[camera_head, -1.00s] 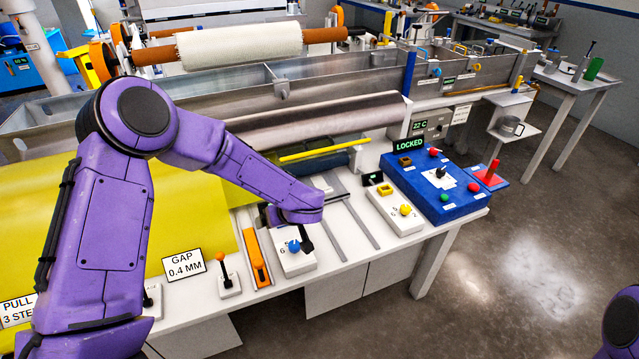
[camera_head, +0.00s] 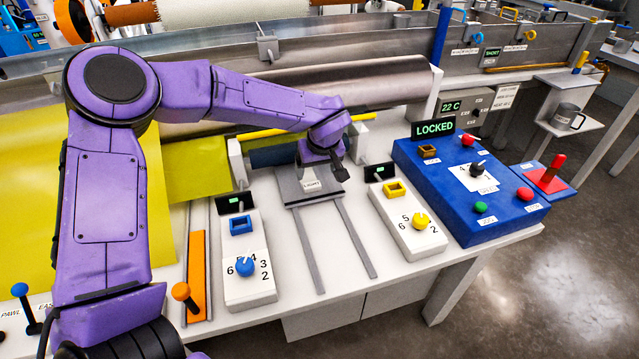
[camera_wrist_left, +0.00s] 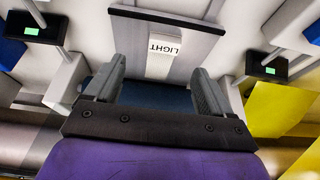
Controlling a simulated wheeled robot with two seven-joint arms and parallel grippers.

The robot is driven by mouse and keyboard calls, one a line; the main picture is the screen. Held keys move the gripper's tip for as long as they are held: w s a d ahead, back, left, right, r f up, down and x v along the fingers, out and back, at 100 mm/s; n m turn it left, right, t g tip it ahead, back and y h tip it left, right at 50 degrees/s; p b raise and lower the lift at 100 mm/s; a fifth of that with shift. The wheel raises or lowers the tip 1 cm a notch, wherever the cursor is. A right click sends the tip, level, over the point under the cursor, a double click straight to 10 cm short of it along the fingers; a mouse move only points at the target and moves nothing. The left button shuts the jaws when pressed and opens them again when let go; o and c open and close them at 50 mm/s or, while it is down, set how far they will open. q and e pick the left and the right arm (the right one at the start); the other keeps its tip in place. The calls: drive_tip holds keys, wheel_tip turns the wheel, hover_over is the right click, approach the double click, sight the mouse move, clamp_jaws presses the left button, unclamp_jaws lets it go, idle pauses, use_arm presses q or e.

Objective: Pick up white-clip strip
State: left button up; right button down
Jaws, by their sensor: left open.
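I cannot make out a strip with a white clip in either view. My left gripper (camera_head: 323,168) is open, over the back of the grey plate with a "LIGHT" label (camera_head: 312,184). In the left wrist view the two fingers of my left gripper (camera_wrist_left: 158,70) are spread with nothing held between them. The grey plate (camera_wrist_left: 205,45) and its upside-down label lie beyond the fingertips there. A dark blue roller (camera_wrist_left: 158,97) shows between the fingers. My right gripper is not in view.
Two grey rails (camera_head: 347,240) run forward from the plate. A blue-knob box (camera_head: 245,290) stands left and a yellow-knob box (camera_head: 410,240) right. The blue "LOCKED" console (camera_head: 450,215) is farther right. Yellow sheet (camera_head: 195,165) and a metal roller (camera_head: 380,85) lie behind.

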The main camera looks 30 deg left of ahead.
sight(312, 186)
use_arm(q)
drive_tip(key=shift+s+a+f, duration=0.4)
drive_tip(key=shift+f, duration=0.2)
drive_tip(key=shift+s+a+f, duration=0.35)
drive_tip(key=shift+f, duration=0.2)
drive_tip(key=w+f, duration=0.1)
drive_tip(key=f, duration=0.2)
drive_tip(key=w+f, duration=0.1)
drive_tip(key=f, duration=0.1)
drive_tip(key=shift+w+a, duration=0.35)
drive_tip(key=shift+s+r, duration=0.15)
drive_tip(key=shift+s, duration=0.1)
drive_tip(key=shift+w, duration=0.15)
drive_tip(key=c, duration=0.9)
drive_tip(key=shift+c, duration=1.1)
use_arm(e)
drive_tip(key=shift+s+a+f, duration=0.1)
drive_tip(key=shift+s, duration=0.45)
